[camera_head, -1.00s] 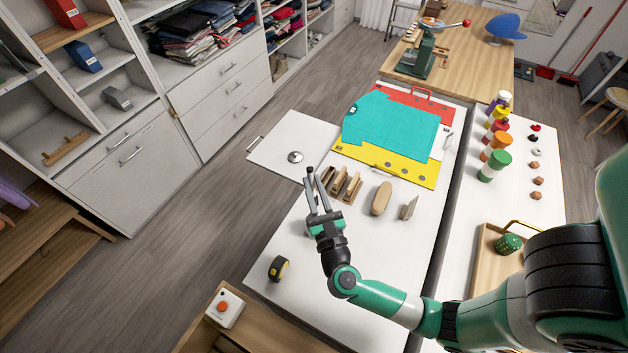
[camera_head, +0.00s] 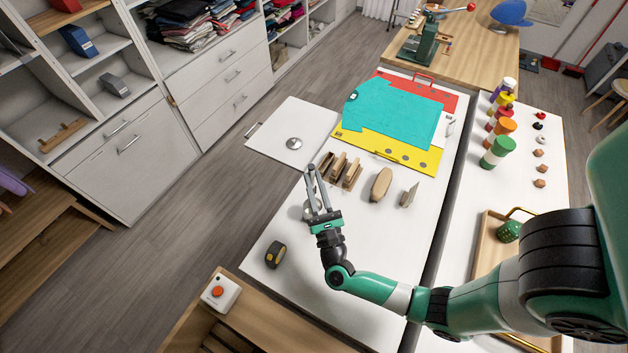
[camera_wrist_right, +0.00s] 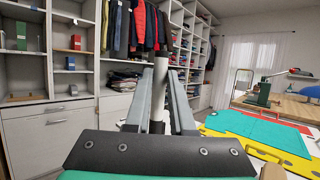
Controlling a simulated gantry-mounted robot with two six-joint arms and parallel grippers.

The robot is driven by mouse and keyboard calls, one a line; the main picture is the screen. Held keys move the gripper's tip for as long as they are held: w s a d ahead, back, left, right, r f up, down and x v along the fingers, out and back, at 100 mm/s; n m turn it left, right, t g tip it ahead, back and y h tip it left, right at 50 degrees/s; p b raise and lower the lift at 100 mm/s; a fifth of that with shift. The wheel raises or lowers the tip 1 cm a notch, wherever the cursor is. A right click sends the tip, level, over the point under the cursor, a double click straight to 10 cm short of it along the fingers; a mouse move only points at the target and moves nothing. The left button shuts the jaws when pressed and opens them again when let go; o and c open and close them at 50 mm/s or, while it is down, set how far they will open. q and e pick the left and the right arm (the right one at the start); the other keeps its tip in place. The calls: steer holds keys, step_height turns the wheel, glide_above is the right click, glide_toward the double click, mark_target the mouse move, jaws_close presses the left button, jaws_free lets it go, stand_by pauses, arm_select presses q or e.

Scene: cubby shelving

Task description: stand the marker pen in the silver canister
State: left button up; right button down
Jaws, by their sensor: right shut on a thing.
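My right gripper (camera_head: 316,170) is over the left side of the white table, its fingers pointing away from the camera. In the head view the pen is too small to make out. A round silver rim (camera_head: 307,212), apparently the silver canister, shows beside and behind the fingers, partly hidden by them. I cannot see inside it. My left gripper is not in view.
Wooden blocks (camera_head: 340,168), a wooden oval (camera_head: 381,184) and a small upright piece (camera_head: 410,194) stand right of the gripper. A tape measure (camera_head: 275,254) lies nearer. A small silver disc (camera_head: 294,143) sits on a white panel. Teal and yellow sheets (camera_head: 393,117) lie behind.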

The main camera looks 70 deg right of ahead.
step_height(320, 180, down, 10)
steer(key=b, duration=1)
steer(key=shift+f, duration=0.15)
steer(key=c, duration=0.7)
jaws_free()
steer(key=shift+s+a+f, duration=0.15)
steer(key=shift+a+f, duration=0.05)
steer(key=shift+a, duration=0.1)
steer(key=shift+s+a, duration=1.3)
steer(key=shift+a, duration=0.35)
steer(key=shift+s+a, duration=1.25)
steer(key=shift+a, duration=0.4)
steer(key=shift+s+a, duration=1.3)
steer(key=shift+a, duration=0.35)
